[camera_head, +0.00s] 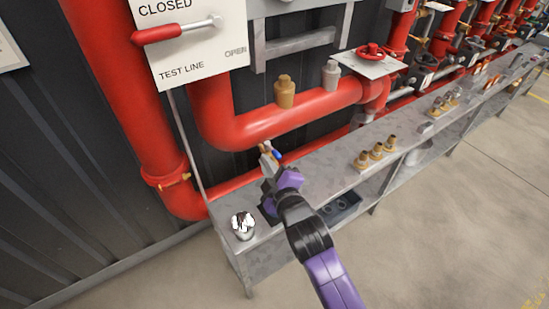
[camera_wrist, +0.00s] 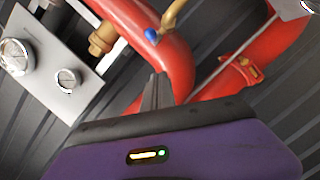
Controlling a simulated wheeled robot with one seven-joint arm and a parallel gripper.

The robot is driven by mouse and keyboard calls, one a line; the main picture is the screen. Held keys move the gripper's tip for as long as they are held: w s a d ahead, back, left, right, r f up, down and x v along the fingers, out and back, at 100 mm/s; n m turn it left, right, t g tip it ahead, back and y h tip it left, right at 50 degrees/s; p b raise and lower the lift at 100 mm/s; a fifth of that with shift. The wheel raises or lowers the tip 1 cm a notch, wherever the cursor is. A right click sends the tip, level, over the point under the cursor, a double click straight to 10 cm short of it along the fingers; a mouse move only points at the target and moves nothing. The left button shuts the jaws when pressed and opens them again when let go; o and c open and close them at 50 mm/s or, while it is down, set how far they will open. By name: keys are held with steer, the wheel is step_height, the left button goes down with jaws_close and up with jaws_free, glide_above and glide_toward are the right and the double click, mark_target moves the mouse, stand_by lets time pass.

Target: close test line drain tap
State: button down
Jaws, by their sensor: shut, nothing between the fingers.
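The drain tap (camera_head: 266,147) is a small brass fitting under the red test line pipe (camera_head: 290,115), with a blue handle (camera_head: 278,154). In the wrist view its brass body (camera_wrist: 173,14) and blue end (camera_wrist: 151,35) show at the top, against a red pipe. My gripper (camera_head: 267,162) is shut and empty, with its tips just below and close to the tap in the head view. In the wrist view my gripper (camera_wrist: 158,80) points up toward the blue end, with a visible gap between them in the picture. I cannot tell whether the handle is across or along the tap body.
A white plate marked TEST LINE (camera_head: 200,65) carries a red lever (camera_head: 160,34) near the word CLOSED. A grey metal bench (camera_head: 325,175) runs below the pipes, with a silver canister (camera_head: 243,226) and brass fittings (camera_head: 376,150). Another red pipe (camera_head: 120,80) stands left.

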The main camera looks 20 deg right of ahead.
mark_target(273, 151)
steer(key=shift+w+d+f+p, duration=0.15)
steer(key=shift+w+d+f, duration=0.55)
steer(key=shift+d, duration=0.1)
steer(key=shift+w+d+f+p, duration=0.15)
steer(key=shift+w+d+f, duration=0.4)
steer(key=shift+w+d, duration=0.2)
